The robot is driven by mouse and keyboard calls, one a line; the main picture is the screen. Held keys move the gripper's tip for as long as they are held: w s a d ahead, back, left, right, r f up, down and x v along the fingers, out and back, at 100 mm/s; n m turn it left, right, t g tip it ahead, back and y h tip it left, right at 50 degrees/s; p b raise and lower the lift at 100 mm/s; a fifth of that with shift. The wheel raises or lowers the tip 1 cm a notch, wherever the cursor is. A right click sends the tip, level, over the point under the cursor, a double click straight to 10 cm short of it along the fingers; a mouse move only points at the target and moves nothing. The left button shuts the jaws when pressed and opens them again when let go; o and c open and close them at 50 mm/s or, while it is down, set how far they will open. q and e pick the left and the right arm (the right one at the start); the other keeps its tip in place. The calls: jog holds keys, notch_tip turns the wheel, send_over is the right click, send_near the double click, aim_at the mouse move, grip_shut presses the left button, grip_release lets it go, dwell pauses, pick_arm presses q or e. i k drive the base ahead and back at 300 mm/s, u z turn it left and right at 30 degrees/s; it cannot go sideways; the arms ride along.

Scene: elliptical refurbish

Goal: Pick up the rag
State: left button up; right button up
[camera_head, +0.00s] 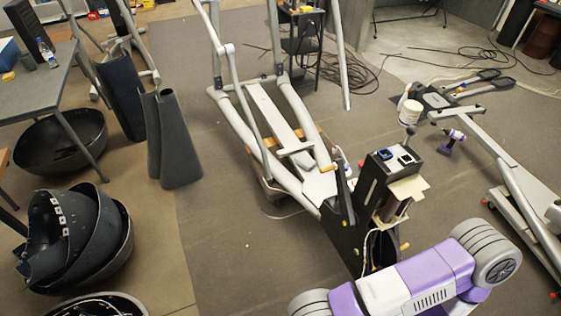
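I cannot clearly make out a rag. A small yellow item (9,76) lies on the grey table (40,92) at the upper left, too small to tell whether it is a cloth or a sponge. Neither gripper shows. A purple and white arm link, which looks like mine, crosses the bottom right, but its gripper is outside the view.
A partly dismantled elliptical machine (285,130) fills the middle, its black console post (385,165) close in front. Black shells (75,235) stand at the left. A white tub (411,111) and a purple drill (450,139) are at the right. Floor at lower middle is clear.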

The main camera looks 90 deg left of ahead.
aim_at(306, 162)
jog(key=k, duration=0.2)
jog(key=u, duration=3.9)
jog(key=i, duration=1.85)
jog(key=z, duration=0.85)
jog(key=i, duration=1)
jog(key=z, duration=0.05)
